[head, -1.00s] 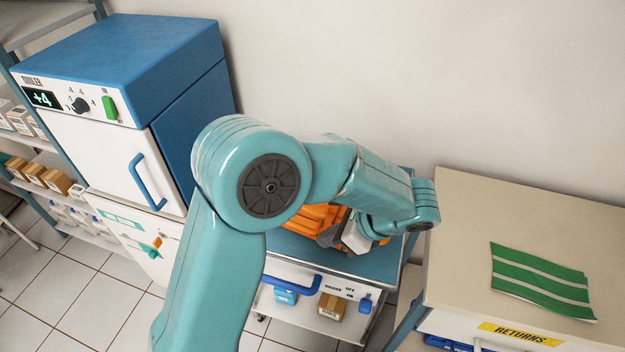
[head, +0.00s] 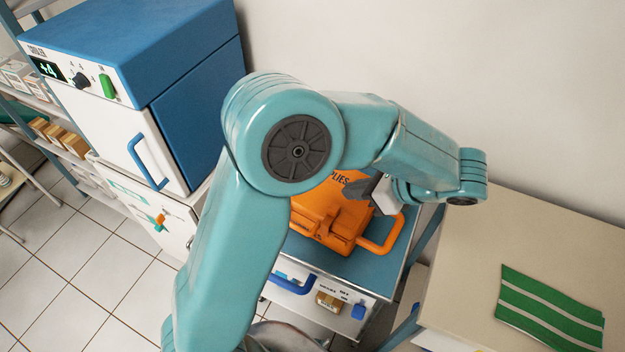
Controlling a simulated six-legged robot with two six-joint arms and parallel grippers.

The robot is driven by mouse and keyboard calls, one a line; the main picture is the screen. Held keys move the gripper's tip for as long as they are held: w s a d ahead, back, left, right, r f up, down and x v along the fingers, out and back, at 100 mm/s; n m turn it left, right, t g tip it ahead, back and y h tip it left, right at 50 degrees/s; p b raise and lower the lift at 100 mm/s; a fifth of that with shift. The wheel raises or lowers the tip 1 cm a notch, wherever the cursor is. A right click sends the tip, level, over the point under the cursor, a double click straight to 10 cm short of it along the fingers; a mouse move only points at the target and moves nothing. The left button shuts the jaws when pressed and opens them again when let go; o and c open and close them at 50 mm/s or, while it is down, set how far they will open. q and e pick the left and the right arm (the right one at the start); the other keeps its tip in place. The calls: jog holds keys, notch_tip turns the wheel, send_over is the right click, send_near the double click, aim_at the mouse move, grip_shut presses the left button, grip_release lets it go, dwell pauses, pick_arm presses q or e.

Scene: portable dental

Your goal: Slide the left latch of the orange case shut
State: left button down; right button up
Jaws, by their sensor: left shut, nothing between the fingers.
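The orange case (head: 328,215) lies closed-looking on the blue top of a cart (head: 366,271), with its orange handle (head: 383,236) toward the right front. Dark lettering shows on its lid. My left arm crosses in front and hides the case's left part. My left gripper (head: 358,188) is shut and empty, just above the lid near the lettering; I cannot tell whether it touches. A latch-like block shows on the front of the case, but I cannot tell the latch's position. My right gripper is not in view.
A blue and white cooler cabinet (head: 130,95) stands to the left. A beige counter (head: 470,260) with a green striped cloth (head: 550,308) is at the right. A shelf with small boxes (head: 60,138) is at the far left. The wall is close behind.

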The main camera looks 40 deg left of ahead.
pick_arm(q)
jog(key=shift+s, duration=0.1)
send_near(306, 198)
jog(key=x, duration=0.3)
jog(key=shift+s+a, duration=0.15)
jog(key=shift+a, duration=0.2)
jog(key=a, duration=0.1)
jog(key=a+p, duration=0.1)
jog(key=a, duration=0.1)
jog(key=shift+s+a+f, duration=0.25)
jog(key=shift+s+a, duration=0.15)
jog(key=shift+a, duration=0.3)
